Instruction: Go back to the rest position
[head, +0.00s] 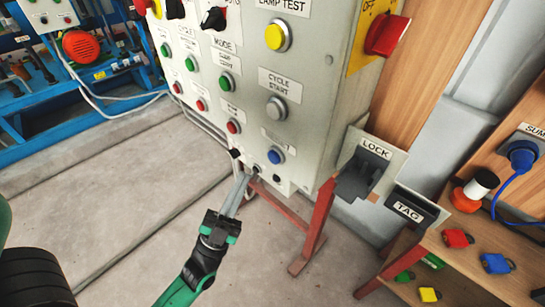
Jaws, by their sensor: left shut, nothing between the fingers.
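My left gripper (239,187) reaches up from the bottom of the head view, its arm green and black. Its fingers are together and hold nothing. The fingertips are at the lower edge of the grey control panel (310,120), below the blue button (275,156). I cannot tell whether they touch the panel. My right gripper is not in view.
A red stand (318,222) holds the panel. A lock holder (362,172) and a tag holder (408,207) are at its right. A wooden shelf (470,272) carries several coloured padlocks. Blue machinery stands at the upper left. The concrete floor (110,205) is clear.

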